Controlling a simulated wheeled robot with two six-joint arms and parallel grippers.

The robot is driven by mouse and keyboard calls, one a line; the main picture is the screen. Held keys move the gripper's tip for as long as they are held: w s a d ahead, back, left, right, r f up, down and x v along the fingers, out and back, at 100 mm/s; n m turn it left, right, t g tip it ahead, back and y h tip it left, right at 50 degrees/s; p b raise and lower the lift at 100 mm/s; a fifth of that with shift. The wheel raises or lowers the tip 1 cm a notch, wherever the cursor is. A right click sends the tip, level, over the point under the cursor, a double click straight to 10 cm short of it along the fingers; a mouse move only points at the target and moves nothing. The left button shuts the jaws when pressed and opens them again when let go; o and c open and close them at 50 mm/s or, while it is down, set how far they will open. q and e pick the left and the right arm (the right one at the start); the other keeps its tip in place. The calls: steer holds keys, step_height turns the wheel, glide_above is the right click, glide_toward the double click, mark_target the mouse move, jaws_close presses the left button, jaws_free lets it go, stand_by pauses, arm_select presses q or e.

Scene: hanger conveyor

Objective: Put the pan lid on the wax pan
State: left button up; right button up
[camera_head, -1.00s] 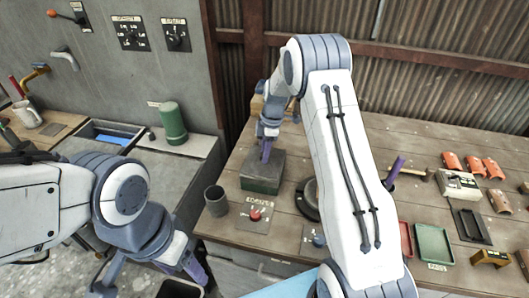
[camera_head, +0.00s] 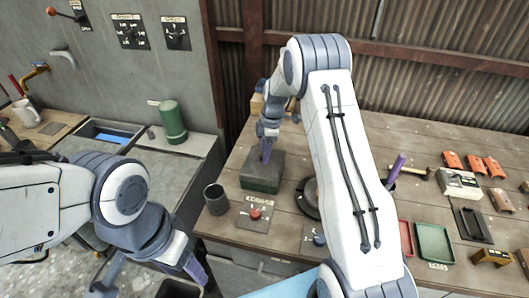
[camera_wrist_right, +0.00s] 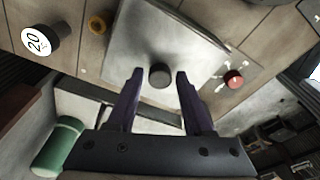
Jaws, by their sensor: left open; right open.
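The pan lid (camera_wrist_right: 165,38) is a grey square plate with a dark round knob (camera_wrist_right: 160,75). In the head view the lid (camera_head: 264,163) lies flat on top of a dark green, square pan (camera_head: 260,185), which appears to be the wax pan. Whether its edges line up exactly is hard to tell. My right gripper (camera_head: 266,152) is over the lid. In the right wrist view its open purple fingers (camera_wrist_right: 160,74) stand on either side of the knob, with gaps visible. My left gripper (camera_head: 188,266) is open and empty at the lower left, away from the pan.
A dark cup (camera_head: 215,199) and a red-knobbed control plate (camera_head: 255,215) stand in front of the pan. A round dark thing (camera_head: 307,199) is partly hidden behind my right arm. A green tray (camera_head: 435,243) and several orange pieces are at the right. A green cylinder (camera_head: 172,122) stands left of the table.

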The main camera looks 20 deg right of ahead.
steer(key=o, duration=0.6)
steer(key=shift+c, duration=0.2)
step_height(320, 180, up, 10)
steer(key=d+b, duration=0.1)
steer(key=b, duration=0.2)
steer(key=shift+s+d+r, duration=0.15)
steer(key=shift+d, duration=0.15)
